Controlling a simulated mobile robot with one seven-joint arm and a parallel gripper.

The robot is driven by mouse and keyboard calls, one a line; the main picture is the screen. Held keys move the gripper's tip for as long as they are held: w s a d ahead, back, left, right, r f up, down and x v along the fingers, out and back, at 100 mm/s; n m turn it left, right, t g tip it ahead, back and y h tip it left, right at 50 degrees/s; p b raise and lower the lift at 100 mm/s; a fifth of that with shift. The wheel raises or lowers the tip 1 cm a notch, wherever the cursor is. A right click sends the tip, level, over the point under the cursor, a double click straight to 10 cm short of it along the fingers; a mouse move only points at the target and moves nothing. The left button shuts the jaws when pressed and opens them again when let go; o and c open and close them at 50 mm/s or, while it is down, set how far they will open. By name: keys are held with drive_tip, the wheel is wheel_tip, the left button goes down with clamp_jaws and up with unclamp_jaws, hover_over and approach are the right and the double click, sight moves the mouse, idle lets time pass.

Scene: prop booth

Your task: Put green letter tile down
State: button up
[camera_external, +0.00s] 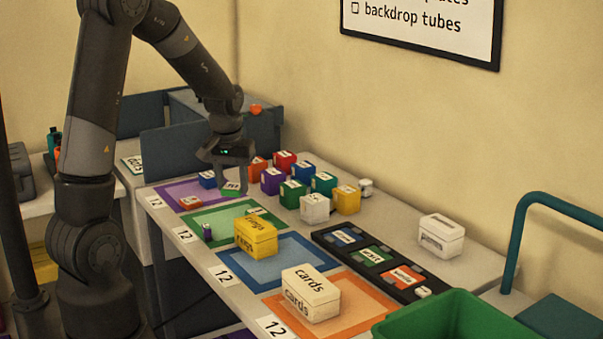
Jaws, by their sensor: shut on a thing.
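My gripper (231,181) is shut on a green tile (231,188) with a pale, marked top. It holds the tile near the border of the purple mat (166,190) and the green mat (187,221). I cannot tell whether the tile touches the table. A red tile (190,203) lies on the purple mat, and a blue block (207,179) is just left of my gripper. A small pale-topped tile (256,211) and a small purple piece (207,232) are on the green mat.
Several coloured blocks (292,193) stand close right of my gripper. A yellow box (257,238), a white cards box (311,293), a black tray (328,241) and a white lidded box (441,235) are nearer. A green bin (455,315) stands at the front right.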

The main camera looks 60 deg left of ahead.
hover_over(206, 220)
drive_tip(key=f, duration=0.7)
drive_tip(key=shift+s+d, duration=0.1)
drive_tip(key=shift+d, duration=0.15)
drive_tip(key=shift+a+f, duration=0.1)
drive_tip(key=shift+f, duration=1.95)
drive_tip(key=shift+f, duration=0.15)
drive_tip(key=o, duration=0.9)
drive_tip(key=shift+o, duration=0.2)
wheel_tip(206, 220, up, 12)
drive_tip(key=s+d, duration=0.1)
drive_tip(key=shift+s+d, duration=0.15)
